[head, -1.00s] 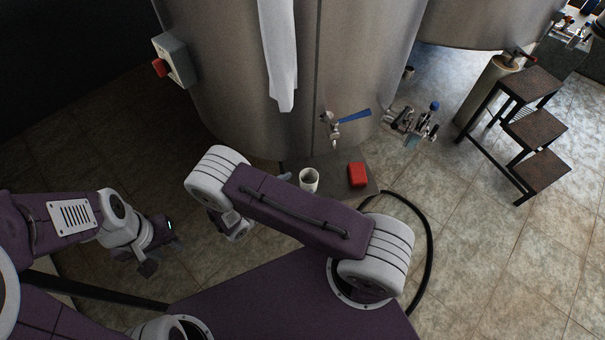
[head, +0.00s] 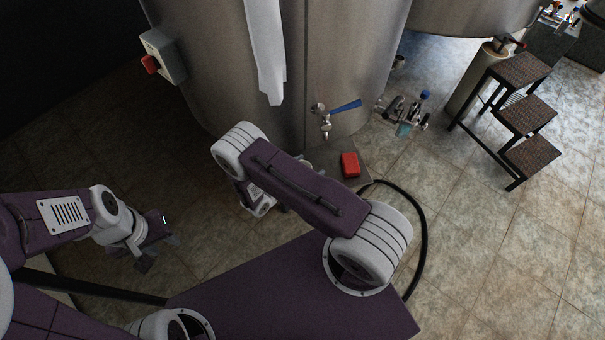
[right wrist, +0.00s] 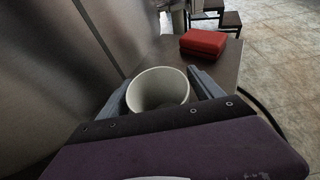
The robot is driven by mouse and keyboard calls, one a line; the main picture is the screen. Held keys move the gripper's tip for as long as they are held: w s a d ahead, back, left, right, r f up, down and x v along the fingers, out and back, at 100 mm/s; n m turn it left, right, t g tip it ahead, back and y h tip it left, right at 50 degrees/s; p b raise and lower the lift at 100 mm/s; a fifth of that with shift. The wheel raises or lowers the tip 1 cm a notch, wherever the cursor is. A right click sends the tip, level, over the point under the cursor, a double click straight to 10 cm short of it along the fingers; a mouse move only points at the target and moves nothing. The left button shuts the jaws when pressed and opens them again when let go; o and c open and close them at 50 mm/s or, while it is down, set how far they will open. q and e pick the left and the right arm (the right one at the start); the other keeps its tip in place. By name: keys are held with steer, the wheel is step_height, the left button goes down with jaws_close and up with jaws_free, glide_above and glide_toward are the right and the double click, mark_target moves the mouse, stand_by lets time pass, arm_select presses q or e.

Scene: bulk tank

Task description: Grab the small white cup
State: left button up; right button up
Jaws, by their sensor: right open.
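The small white cup (right wrist: 158,88) stands upright, mouth up, in the right wrist view. My right gripper (right wrist: 160,92) is open, with one grey finger on each side of the cup. The fingers are close to its wall; I cannot tell whether they touch it. The gripper's body hides the lower part of the cup. In the head view my right arm hides most or all of the cup and the right gripper's fingers. My left gripper (head: 159,252) is open and empty at the left, away from the cup.
A red box (head: 350,165) lies on the small grey stand (right wrist: 222,66) beside the cup. The steel tank (head: 215,75) rises close behind, with a blue-handled tap (head: 325,124) above. A black hose (head: 424,230) curves over the floor. Steps (head: 520,110) stand at the right.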

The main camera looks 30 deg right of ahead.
steer(key=c, duration=1.4)
steer(key=shift+r, duration=0.1)
steer(key=shift+c, duration=0.2)
steer(key=r, duration=0.4)
steer(key=shift+s+r+p, duration=0.2)
steer(key=shift+r+p, duration=0.05)
steer(key=shift+p, duration=0.05)
steer(key=s+d+r, duration=0.1)
steer(key=s+r, duration=0.5)
steer(key=s, duration=0.5)
steer(key=shift+s+r, duration=0.2)
steer(key=shift+r, duration=0.1)
